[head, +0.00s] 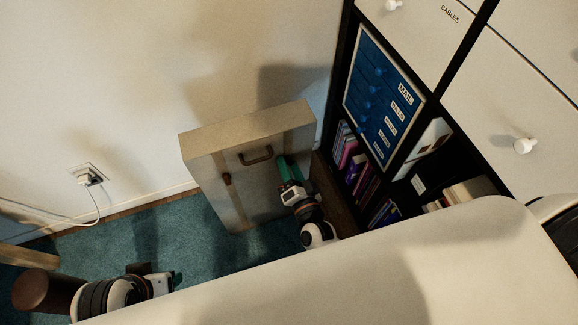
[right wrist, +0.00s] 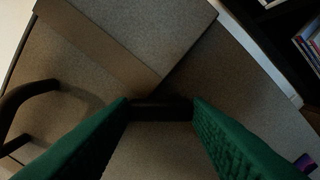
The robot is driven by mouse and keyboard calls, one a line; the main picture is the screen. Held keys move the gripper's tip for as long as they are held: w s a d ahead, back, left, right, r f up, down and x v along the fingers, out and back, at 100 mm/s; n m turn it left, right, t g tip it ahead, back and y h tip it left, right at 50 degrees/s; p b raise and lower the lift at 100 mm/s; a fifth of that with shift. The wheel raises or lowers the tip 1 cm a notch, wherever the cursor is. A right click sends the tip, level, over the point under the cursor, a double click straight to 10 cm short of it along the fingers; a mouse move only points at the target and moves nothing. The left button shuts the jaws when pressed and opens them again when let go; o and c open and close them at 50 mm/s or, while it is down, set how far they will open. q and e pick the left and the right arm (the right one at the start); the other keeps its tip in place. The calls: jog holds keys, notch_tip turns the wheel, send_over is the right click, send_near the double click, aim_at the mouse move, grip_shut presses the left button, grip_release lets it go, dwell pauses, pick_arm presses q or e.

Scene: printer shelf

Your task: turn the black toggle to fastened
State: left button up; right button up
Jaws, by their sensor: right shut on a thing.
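The black toggle (right wrist: 162,108) shows in the right wrist view as a dark bar lying crosswise between my green fingertips, touching both. It sits beside a seam between two panels of a grey-beige case (head: 240,205). My right gripper (head: 284,162) is shut on the toggle and hides it in the head view. A curved dark handle (head: 257,160) is to the left of the gripper; it also shows in the right wrist view (right wrist: 22,100). My left gripper (head: 168,280) is low at the left, away from the case; its jaws are unclear.
A brown fitting (head: 227,179) is on the case, left of the handle. A dark shelf unit (head: 335,105) with books and blue drawers (head: 375,95) stands close on the right. A plugged-in cable (head: 86,179) is on the wall. Teal carpet (head: 150,235) at left is clear.

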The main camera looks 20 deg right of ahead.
jog(key=m, duration=0.5)
jog(key=shift+d, duration=0.25)
jog(key=shift+d+r+m, duration=0.1)
jog(key=shift+m, duration=1)
pick_arm(q)
jog(key=shift+w+d+r+t+b, duration=0.15)
jog(key=shift+w+t, duration=0.2)
jog(key=shift+w, duration=0.2)
jog(key=shift+w+d+t+b, duration=0.15)
jog(key=shift+w+t, duration=0.2)
jog(key=shift+w, duration=0.15)
pick_arm(e)
jog(key=shift+m, duration=0.4)
pick_arm(q)
jog(key=shift+w+r, duration=0.1)
jog(key=shift+w, duration=0.05)
pick_arm(e)
jog(key=o, duration=1)
